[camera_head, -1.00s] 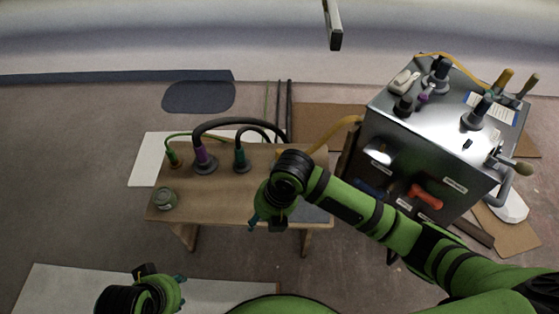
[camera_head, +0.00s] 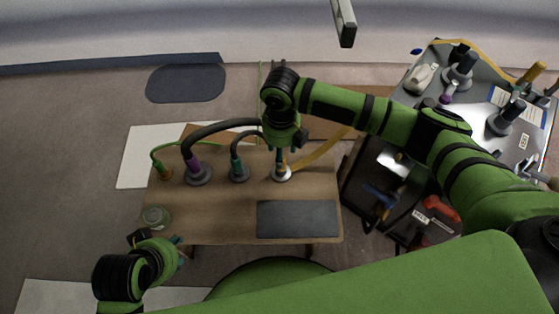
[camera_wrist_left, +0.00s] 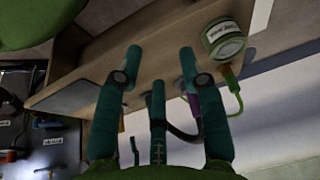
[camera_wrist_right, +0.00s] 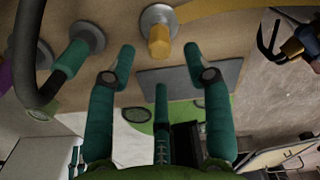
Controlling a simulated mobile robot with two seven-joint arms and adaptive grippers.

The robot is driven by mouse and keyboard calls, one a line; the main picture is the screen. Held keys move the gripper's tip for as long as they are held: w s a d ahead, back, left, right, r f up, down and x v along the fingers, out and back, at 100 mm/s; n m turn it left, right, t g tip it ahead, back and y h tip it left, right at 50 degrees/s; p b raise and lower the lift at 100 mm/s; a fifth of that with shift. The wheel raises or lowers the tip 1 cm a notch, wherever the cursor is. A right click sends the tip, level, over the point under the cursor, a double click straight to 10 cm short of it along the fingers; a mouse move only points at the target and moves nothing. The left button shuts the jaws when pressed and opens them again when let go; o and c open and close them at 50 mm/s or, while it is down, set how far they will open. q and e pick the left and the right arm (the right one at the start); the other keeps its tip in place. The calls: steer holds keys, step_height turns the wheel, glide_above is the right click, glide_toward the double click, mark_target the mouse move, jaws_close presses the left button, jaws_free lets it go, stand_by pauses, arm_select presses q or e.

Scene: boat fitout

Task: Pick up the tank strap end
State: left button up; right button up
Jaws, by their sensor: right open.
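The yellow strap (camera_head: 330,150) runs from the metal cabinet side to the bench. Its end, which I take for the tank strap end, is a yellow hexagonal piece on a round grey base (camera_head: 281,173); the yellow end also shows in the right wrist view (camera_wrist_right: 158,42). My right gripper (camera_head: 287,148) is above and just behind it, open and empty; its fingers in the right wrist view (camera_wrist_right: 155,62) are apart from it. My left gripper (camera_head: 180,252) is open and empty near the bench's front left corner, fingers spread in the left wrist view (camera_wrist_left: 160,58).
On the wooden bench (camera_head: 225,220) stand a purple-collared black hose (camera_head: 196,172), a teal-ended hose (camera_head: 238,170), a green cable end (camera_head: 163,170) and a jar (camera_head: 155,217). A dark mat (camera_head: 297,219) lies at front right. A metal cabinet (camera_head: 480,110) stands at right.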

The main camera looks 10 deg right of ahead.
mark_target(282, 175)
steer(key=shift+f, duration=0.35)
step_height(282, 175, down, 2)
steer(key=shift+f+b, duration=0.15)
steer(key=shift+b, duration=0.45)
step_height(282, 175, down, 2)
steer(key=shift+f+b, duration=0.15)
steer(key=shift+b, duration=0.3)
steer(key=shift+f, duration=0.1)
arm_select(q)
steer(key=w+d+r+t+h, duration=0.1)
steer(key=w+d+r+t, duration=0.1)
steer(key=w+r+t, duration=0.2)
steer(key=w+d+r+m+t+h, duration=0.1)
steer(key=w+d+r+t, duration=0.1)
steer(key=w, duration=0.4)
step_height(282, 175, up, 2)
steer(key=shift+w+d+r+t, duration=0.1)
steer(key=shift+w+d+t, duration=0.3)
steer(key=shift+t, duration=0.5)
arm_select(e)
jaws_close()
